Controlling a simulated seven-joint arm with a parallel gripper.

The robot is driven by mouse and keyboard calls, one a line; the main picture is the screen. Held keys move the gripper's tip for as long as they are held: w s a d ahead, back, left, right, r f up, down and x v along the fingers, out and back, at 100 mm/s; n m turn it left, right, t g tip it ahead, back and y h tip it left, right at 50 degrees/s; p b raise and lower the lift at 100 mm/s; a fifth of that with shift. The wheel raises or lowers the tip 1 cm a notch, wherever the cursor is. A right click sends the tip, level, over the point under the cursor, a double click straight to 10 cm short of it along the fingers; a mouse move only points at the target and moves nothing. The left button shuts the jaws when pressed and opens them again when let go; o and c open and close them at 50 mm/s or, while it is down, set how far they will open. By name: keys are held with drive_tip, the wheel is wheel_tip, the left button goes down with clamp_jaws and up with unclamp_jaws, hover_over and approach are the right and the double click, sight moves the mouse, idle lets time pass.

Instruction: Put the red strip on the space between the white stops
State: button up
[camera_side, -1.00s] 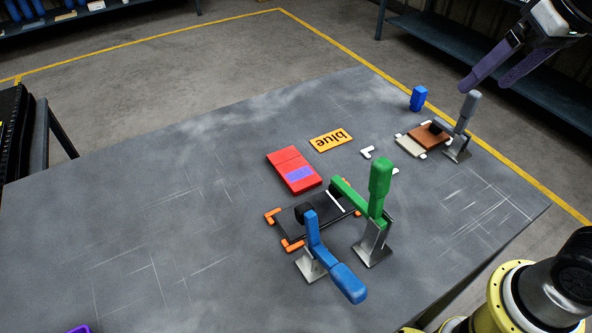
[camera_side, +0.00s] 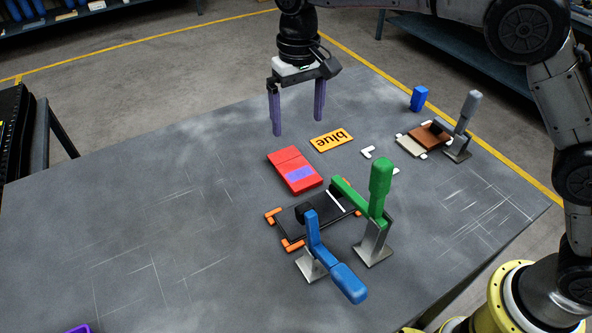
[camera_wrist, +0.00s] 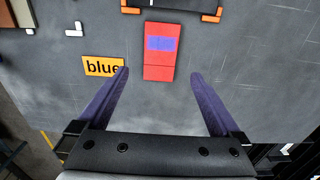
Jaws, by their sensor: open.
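The red strip (camera_side: 287,160), with a purple patch, lies flat on the table; it also shows in the wrist view (camera_wrist: 160,61). One white L-shaped stop (camera_side: 367,152) lies to its right, and another white piece (camera_side: 395,171) is partly hidden behind the green lever. In the wrist view white stops (camera_wrist: 75,30) show at the upper left. My gripper (camera_side: 297,124) is open and empty, pointing down above the table behind the strip. In the wrist view the strip's near end lies between the fingertips (camera_wrist: 160,73) in the picture, with no contact visible.
An orange "blue" plate (camera_side: 331,140) lies right of the strip. A black plate (camera_side: 300,222) with orange stops and clamps with blue (camera_side: 312,235) and green levers (camera_side: 380,185) stands in front. A grey-levered clamp (camera_side: 459,145), brown block (camera_side: 428,136) and blue block (camera_side: 418,98) are farther right.

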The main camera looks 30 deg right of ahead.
hover_over(296, 169)
drive_tip(key=f, duration=0.7)
drive_tip(key=shift+s+f, duration=0.3)
drive_tip(key=shift+f, duration=0.1)
drive_tip(key=shift+w+f, duration=0.15)
drive_tip(key=shift+f, duration=1.3)
drive_tip(key=shift+w+f, duration=0.15)
drive_tip(key=shift+f, duration=1.25)
drive_tip(key=shift+c, duration=0.2)
